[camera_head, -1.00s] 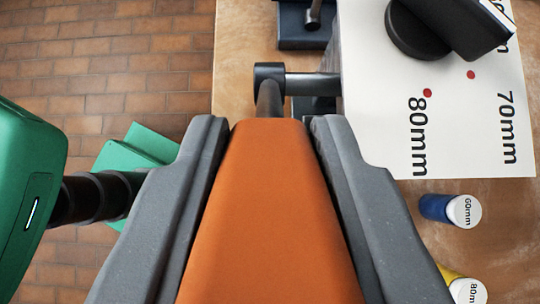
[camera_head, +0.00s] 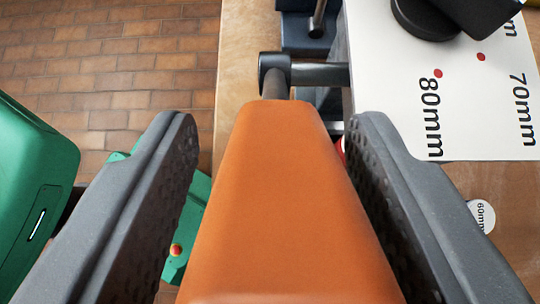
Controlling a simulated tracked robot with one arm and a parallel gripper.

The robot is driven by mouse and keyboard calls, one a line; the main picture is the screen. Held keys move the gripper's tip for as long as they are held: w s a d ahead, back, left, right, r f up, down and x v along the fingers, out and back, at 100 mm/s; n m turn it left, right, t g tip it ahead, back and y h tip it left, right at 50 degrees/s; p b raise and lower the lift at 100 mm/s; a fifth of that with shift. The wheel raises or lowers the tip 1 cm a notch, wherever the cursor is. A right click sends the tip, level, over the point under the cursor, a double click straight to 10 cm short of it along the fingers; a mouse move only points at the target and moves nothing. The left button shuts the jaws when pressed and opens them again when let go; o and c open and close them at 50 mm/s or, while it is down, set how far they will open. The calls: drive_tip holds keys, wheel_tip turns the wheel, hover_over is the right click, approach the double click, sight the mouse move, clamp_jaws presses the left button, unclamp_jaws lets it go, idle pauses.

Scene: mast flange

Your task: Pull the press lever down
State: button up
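The press lever has a wide orange handle (camera_head: 285,205) that runs toward me up the middle of the view. Its dark rod meets a black hub (camera_head: 273,68) on a horizontal shaft (camera_head: 320,74). My gripper (camera_head: 275,125) is open, with one grey finger on each side of the handle. A clear gap shows between the left finger and the handle, and a narrower one on the right. The handle hides what lies beneath it. How far down the lever stands is hard to judge from this angle.
A white board (camera_head: 440,100) marked 80mm and 70mm lies right of the hub, with a black part on it. A white-capped cylinder (camera_head: 482,215) stands on the wooden table (camera_head: 235,60) at right. Brick floor (camera_head: 110,70) lies left of the table.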

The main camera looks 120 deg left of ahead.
drive_tip(key=shift+r, duration=0.15)
drive_tip(key=v, duration=1.3)
drive_tip(key=shift+w+d+b, duration=0.2)
drive_tip(key=shift+b, duration=0.25)
drive_tip(key=shift+r, duration=0.1)
